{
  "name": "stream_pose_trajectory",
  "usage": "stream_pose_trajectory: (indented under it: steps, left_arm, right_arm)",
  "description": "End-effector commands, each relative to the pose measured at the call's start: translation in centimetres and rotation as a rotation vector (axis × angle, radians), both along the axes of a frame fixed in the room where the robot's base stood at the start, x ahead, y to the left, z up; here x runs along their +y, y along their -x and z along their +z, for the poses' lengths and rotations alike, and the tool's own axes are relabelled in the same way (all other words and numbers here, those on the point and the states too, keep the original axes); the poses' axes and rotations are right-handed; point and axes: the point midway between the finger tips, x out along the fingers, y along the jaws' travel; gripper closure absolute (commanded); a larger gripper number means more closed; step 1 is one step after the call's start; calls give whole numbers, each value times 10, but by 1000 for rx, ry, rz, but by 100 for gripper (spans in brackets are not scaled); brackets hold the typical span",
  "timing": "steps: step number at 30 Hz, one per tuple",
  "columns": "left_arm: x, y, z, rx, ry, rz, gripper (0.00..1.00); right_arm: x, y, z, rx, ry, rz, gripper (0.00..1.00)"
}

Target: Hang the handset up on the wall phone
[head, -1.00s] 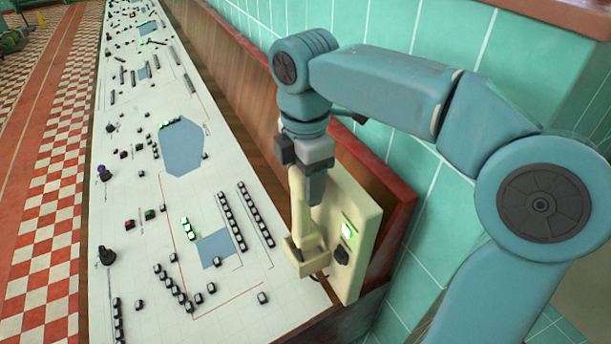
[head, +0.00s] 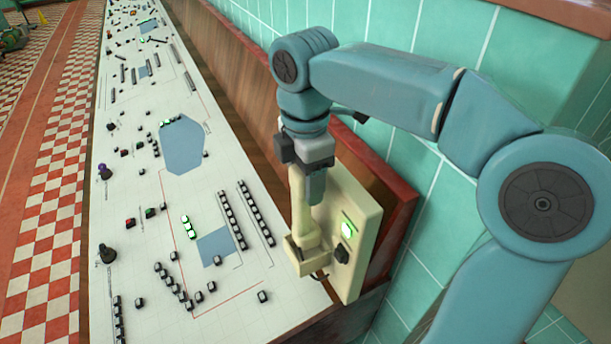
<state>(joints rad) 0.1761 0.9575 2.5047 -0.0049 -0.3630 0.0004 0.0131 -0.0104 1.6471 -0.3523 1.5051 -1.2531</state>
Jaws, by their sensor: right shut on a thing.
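The cream wall phone (head: 366,217) is mounted at the right end of the console, with a lit green light and a dark knob on its face. The cream handset (head: 301,215) stands upright along the left side of the phone, its lower end at the small cradle (head: 301,262). I cannot tell whether it rests fully in the cradle. My right gripper (head: 314,188) is shut on the upper part of the handset, and its fingers partly hide it. My left gripper is not in view.
A long white control console (head: 130,215) with several black buttons, lit green keys and blue panels runs along the left. A wooden ledge (head: 225,80) borders it, with a green tiled wall (head: 420,235) behind. A red and white checkered floor (head: 50,220) lies at far left.

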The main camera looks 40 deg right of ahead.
Motion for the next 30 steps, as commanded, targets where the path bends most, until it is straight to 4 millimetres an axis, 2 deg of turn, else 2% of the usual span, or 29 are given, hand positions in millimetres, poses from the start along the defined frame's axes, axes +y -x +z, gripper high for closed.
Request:
stream_pose_trajectory:
  steps: [30]
  left_arm:
    - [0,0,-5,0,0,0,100]
  right_arm:
    - [-2,0,-6,-1,0,0,100]
